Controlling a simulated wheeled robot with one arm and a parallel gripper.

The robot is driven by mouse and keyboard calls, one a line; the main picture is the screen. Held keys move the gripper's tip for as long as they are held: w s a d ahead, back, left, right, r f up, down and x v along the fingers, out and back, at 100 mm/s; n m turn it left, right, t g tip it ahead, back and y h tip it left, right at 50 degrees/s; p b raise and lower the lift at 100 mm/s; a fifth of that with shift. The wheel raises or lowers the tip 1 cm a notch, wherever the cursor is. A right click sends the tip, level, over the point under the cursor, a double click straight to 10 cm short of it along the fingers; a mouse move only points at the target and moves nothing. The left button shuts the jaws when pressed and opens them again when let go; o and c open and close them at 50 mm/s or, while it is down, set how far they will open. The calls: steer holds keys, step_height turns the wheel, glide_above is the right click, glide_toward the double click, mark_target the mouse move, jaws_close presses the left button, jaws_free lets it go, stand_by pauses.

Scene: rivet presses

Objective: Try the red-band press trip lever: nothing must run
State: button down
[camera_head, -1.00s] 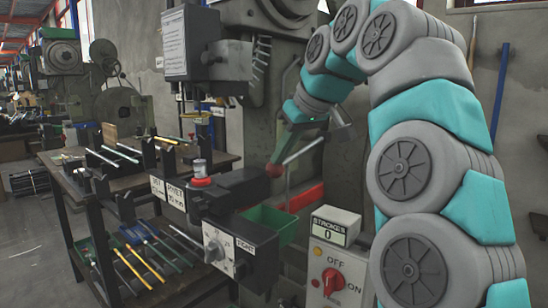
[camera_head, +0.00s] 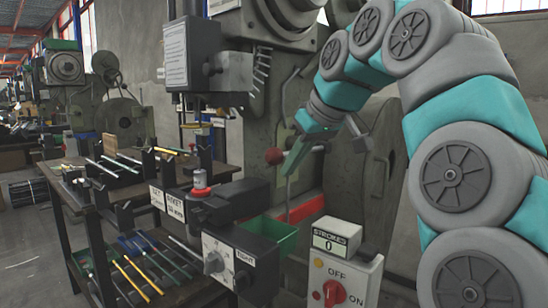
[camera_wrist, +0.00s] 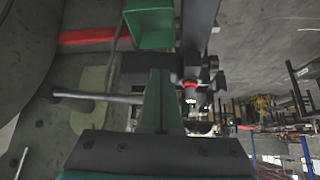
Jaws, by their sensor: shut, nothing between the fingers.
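The press with the red band (camera_head: 306,207) stands behind my arm. A red ball knob (camera_head: 274,156), apparently the trip lever's end, shows at its front. My gripper (camera_head: 290,170) is shut and empty, with its fingers just right of the knob; I cannot tell whether they touch it. In the wrist view the shut fingers (camera_wrist: 160,100) point ahead, and a grey rod (camera_wrist: 100,96) runs to their left. The stroke counter (camera_head: 331,240) reads 0. The red switch (camera_head: 334,293) sits on the OFF/ON box; its setting is unclear.
A green bin (camera_head: 270,232) and a dark control box (camera_head: 225,258) with a dial stand in front of the press. A bench (camera_head: 130,190) with rods is at left. Open floor lies far left.

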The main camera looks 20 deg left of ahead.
steer(key=p+v, duration=0.3)
steer(key=v, duration=0.4)
steer(key=shift+d+r, duration=0.2)
steer(key=shift+r, duration=0.05)
steer(key=shift+s+f, duration=0.1)
steer(key=s+d+f+m+g+h, duration=0.1)
steer(key=s+d+f+m+h, duration=0.1)
steer(key=s+d+f, duration=0.35)
steer(key=s+d+f+m+g+h, duration=0.1)
steer(key=s+d+f+m, duration=0.15)
steer(key=d+f, duration=0.6)
steer(key=s+d+f+m+g+h, duration=0.1)
steer(key=s+d+f+m+h, duration=0.2)
steer(key=f, duration=0.8)
steer(key=s+d+f+m+g, duration=0.1)
steer(key=s+d+f, duration=0.3)
steer(key=s+f, duration=0.4)
steer(key=s+d+f+m+g, duration=0.2)
steer(key=s+d+f, duration=0.3)
steer(key=s+f, duration=0.3)
steer(key=s, duration=0.2)
steer(key=shift+s+m, duration=0.25)
steer(key=shift+m, duration=0.1)
